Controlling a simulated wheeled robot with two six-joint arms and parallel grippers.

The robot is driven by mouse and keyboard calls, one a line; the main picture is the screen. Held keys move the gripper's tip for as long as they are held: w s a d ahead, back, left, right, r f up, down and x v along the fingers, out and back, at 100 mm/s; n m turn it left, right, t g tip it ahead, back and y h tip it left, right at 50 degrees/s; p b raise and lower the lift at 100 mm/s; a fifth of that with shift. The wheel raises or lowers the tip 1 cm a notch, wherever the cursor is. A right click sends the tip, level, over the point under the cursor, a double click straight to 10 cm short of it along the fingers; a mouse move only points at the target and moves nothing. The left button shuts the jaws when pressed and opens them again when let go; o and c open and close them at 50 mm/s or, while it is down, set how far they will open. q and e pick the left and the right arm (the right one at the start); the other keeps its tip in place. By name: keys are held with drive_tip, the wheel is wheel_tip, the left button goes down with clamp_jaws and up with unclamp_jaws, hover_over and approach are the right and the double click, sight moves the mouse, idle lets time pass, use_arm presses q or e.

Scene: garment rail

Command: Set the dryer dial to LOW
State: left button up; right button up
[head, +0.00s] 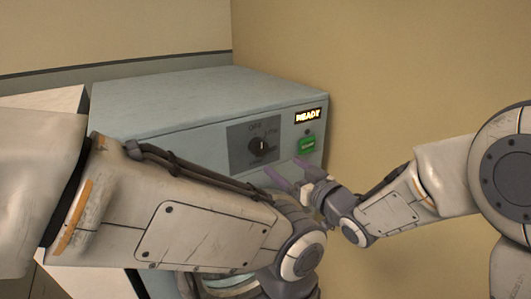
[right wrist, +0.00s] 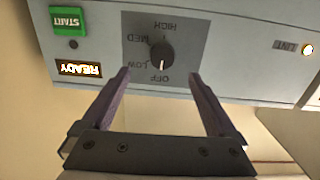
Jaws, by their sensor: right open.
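The dryer (head: 200,105) is a grey-blue box with a dark dial panel on its front. Its round black dial (head: 261,147) also shows upside down in the right wrist view (right wrist: 162,55). There, the white mark on the dial points to OFF; LOW, MED and HIGH are printed around it. My right gripper (head: 288,171) is open, its purple fingers in front of the dryer, below and right of the dial. In the right wrist view, its fingertips (right wrist: 158,76) are spread to either side of the OFF label, with nothing between them. My left gripper is not visible beyond the left wrist.
A green START button (head: 307,145) and a lit READY display (head: 308,116) are right of the dial. A LINT label with a lit lamp (right wrist: 307,49) shows in the right wrist view. My left forearm crosses in front of the dryer and hides much of its lower front.

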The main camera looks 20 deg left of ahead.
sight(263, 148)
drive_tip(key=shift+y, duration=0.4)
drive_tip(key=p+x, duration=0.1)
drive_tip(key=x, duration=0.4)
drive_tip(key=p+x, duration=0.1)
drive_tip(key=x, duration=0.4)
drive_tip(key=shift+w+a+r, duration=0.15)
drive_tip(key=shift+a+r, duration=0.05)
drive_tip(key=shift+a, duration=0.15)
drive_tip(key=shift+c, duration=0.2)
drive_tip(key=c, duration=1.3)
drive_tip(key=m, duration=0.5)
drive_tip(key=shift+w+d, duration=0.1)
drive_tip(key=m+p, duration=0.1)
drive_tip(key=m, duration=0.5)
drive_tip(key=shift+w+f+m+p, duration=0.1)
drive_tip(key=shift+m+p, duration=0.2)
